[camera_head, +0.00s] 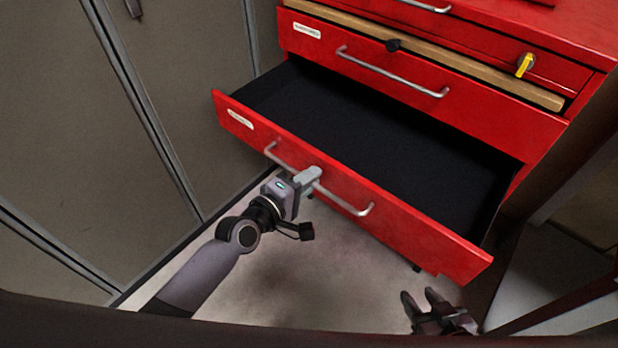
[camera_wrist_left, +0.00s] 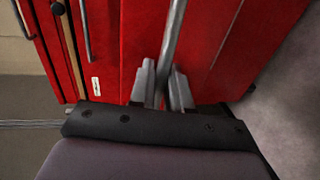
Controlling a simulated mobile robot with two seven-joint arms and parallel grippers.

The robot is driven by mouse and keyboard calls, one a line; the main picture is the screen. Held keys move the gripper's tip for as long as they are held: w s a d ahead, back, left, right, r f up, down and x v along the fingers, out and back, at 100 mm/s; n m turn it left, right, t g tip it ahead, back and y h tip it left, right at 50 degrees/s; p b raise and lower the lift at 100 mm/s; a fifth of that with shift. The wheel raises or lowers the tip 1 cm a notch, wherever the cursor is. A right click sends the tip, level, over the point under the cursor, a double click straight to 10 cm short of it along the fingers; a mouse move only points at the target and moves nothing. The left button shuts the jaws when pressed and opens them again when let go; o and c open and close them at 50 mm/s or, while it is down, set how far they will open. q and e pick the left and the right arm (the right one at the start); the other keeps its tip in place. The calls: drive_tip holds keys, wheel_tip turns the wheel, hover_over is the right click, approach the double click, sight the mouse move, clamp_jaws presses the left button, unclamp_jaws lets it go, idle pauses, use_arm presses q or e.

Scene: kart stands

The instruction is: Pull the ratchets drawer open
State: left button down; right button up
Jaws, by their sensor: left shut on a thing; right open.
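A red drawer (camera_head: 350,190) stands pulled well out of the red cabinet in the head view, with a black, empty-looking bottom. A small white label (camera_head: 240,119) is at its front's left end; its text is too small to read. My left gripper (camera_head: 312,180) is shut on the drawer's silver bar handle (camera_head: 345,203), near its middle. In the left wrist view the two fingers (camera_wrist_left: 162,88) sit on either side of the handle bar (camera_wrist_left: 174,42). My right gripper (camera_head: 426,305) is open and empty, low at the right, apart from the drawer.
Above is another red drawer (camera_head: 420,80) with its own handle and label, shut. A wooden board (camera_head: 450,58) and a yellow knob (camera_head: 525,65) are above that. Grey cabinet doors (camera_head: 140,110) stand at the left. Pale floor (camera_head: 300,270) lies clear below the drawer.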

use_arm(q)
drive_tip(key=shift+s+a, duration=0.3)
drive_tip(key=shift+a, duration=0.05)
use_arm(e)
drive_tip(key=shift+s+a, duration=0.3)
drive_tip(key=shift+s, duration=0.1)
use_arm(q)
drive_tip(key=c, duration=1.3)
unclamp_jaws()
drive_tip(key=shift+c, duration=0.2)
drive_tip(key=shift+s, duration=0.1)
drive_tip(key=p+v, duration=0.1)
drive_tip(key=v, duration=0.6)
use_arm(e)
drive_tip(key=shift+s+d+r, duration=0.1)
drive_tip(key=shift+d+r, duration=0.1)
drive_tip(key=shift+r, duration=0.05)
